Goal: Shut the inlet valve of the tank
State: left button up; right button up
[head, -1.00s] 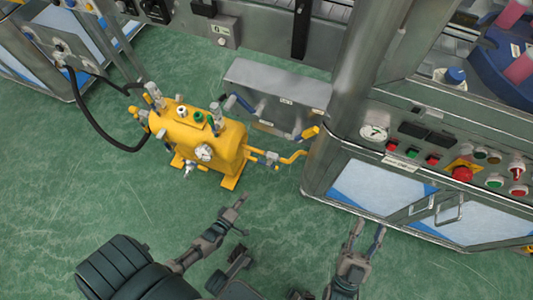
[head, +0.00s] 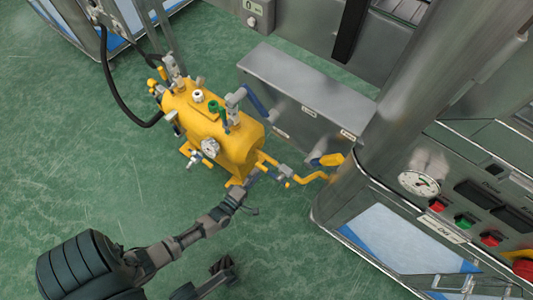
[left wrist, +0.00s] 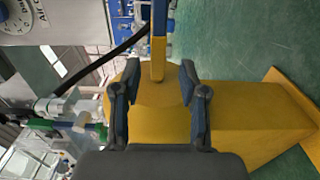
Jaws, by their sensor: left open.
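The yellow tank (head: 215,120) stands on the green floor, with fittings and a round gauge (head: 210,147) on it. A yellow pipe (head: 305,180) runs from its lower right end to the machine; a small grey valve with blue parts (head: 282,172) sits on it. I cannot tell for sure which valve is the inlet valve. My left gripper (head: 248,187) is open, just below the tank's right end. In the left wrist view, my left gripper (left wrist: 156,80) has the yellow tank (left wrist: 255,125) behind it and a yellow-and-blue bar (left wrist: 158,45) between and beyond its fingertips.
A grey box (head: 305,95) stands behind the tank, with a blue-handled valve (head: 257,101) before it. A yellow-handled valve (head: 326,160) is at the machine's corner. A black hose (head: 115,100) reaches the tank's left end.

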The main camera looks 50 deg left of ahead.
aim_at(262, 167)
pick_arm(q)
jog(key=x, duration=0.1)
jog(key=b+x, duration=0.1)
jog(key=x, duration=0.1)
jog(key=shift+w+f, duration=0.2)
jog(key=shift+w, duration=0.15)
jog(key=shift+w+r, duration=0.25)
jog(key=shift+w, duration=0.15)
jog(key=shift+a+f, duration=0.1)
grip_shut()
